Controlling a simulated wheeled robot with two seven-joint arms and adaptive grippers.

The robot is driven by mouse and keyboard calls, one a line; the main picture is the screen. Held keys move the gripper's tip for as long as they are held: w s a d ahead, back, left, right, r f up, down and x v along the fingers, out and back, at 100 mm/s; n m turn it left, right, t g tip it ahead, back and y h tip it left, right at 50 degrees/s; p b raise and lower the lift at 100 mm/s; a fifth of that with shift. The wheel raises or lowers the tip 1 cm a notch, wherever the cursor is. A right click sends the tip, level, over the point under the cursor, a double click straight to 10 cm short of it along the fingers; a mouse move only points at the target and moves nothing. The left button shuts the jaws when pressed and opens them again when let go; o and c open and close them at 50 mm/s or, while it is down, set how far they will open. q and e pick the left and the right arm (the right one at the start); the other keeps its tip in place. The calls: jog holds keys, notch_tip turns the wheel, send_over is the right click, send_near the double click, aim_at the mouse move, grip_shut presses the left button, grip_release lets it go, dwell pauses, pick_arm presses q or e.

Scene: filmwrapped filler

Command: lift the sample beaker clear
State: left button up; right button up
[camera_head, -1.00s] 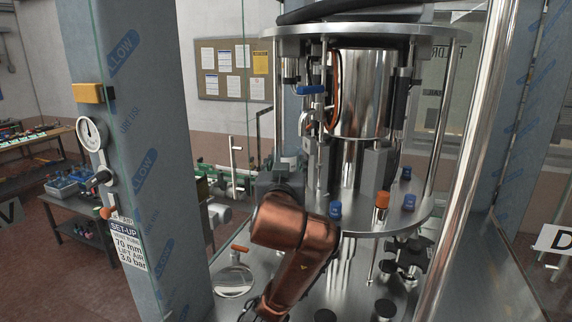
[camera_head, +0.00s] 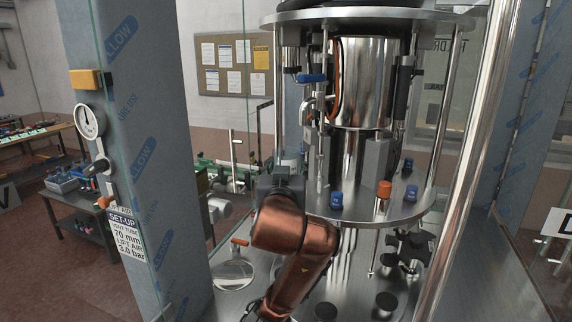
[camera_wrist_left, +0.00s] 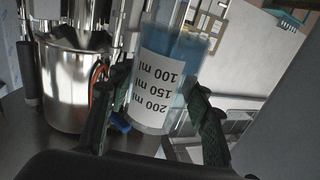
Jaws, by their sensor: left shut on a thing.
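The sample beaker (camera_wrist_left: 150,95) is a clear vessel with a white label reading 100, 150 and 200 ml, upside down in the left wrist view. Something pale blue shows through its wall. My left gripper (camera_wrist_left: 158,88) has its two dark green ribbed fingers on either side of the beaker, shut on it. In the head view the left gripper (camera_head: 281,182) is a small dark shape beyond my copper arm, left of the filler's post. My right gripper is not in view.
The filler's round steel plate (camera_head: 375,215) carries blue clips and an orange-capped post (camera_head: 382,190). A polished steel cylinder (camera_head: 362,85) stands behind, with upright rods close to the gripper. A film-wrapped column (camera_head: 135,150) with a gauge (camera_head: 90,121) is at the left.

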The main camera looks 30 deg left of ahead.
pick_arm(q)
jog(key=shift+f+b, duration=0.65)
jog(key=shift+f, duration=0.5)
jog(key=shift+f+b, duration=0.85)
jog(key=shift+f, duration=0.6)
jog(key=shift+f+b, duration=0.9)
jog(key=shift+f, duration=0.7)
jog(key=shift+s, duration=0.15)
